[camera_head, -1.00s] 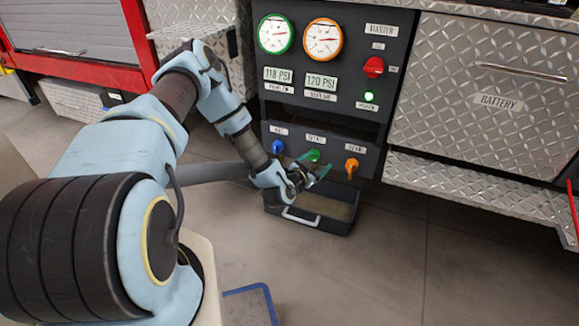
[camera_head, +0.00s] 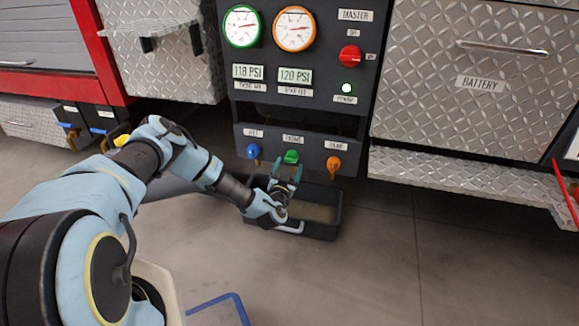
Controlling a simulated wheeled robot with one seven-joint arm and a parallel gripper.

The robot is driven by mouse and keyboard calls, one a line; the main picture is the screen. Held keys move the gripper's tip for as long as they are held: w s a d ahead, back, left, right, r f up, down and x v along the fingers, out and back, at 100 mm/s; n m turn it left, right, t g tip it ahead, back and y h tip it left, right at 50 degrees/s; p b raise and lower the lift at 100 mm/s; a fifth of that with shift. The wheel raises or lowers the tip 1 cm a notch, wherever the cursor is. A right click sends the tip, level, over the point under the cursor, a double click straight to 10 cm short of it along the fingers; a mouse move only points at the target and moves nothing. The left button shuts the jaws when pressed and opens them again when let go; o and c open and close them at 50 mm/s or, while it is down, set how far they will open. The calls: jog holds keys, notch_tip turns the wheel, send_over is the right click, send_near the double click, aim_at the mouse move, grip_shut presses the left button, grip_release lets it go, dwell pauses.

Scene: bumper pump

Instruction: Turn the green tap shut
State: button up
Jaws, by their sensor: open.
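The green tap (camera_head: 291,157) is the middle one of three taps on the lower front of the dark pump panel (camera_head: 300,112). My gripper (camera_head: 286,172) is open. Its two green-tinted fingers point up toward the green tap from just below and in front of it, one on each side in the picture. I cannot tell whether they touch it. The handle's lower part is partly hidden by the fingers.
The blue tap (camera_head: 253,151) is close on the left and the orange tap (camera_head: 334,164) on the right. A black tray (camera_head: 325,231) with a light handle stands on the floor below. The floor (camera_head: 450,270) at right is clear.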

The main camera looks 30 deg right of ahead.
jog(key=shift+x, duration=1.05)
jog(key=shift+d, duration=0.1)
jog(key=c, duration=1.3)
jog(key=shift+s, duration=0.1)
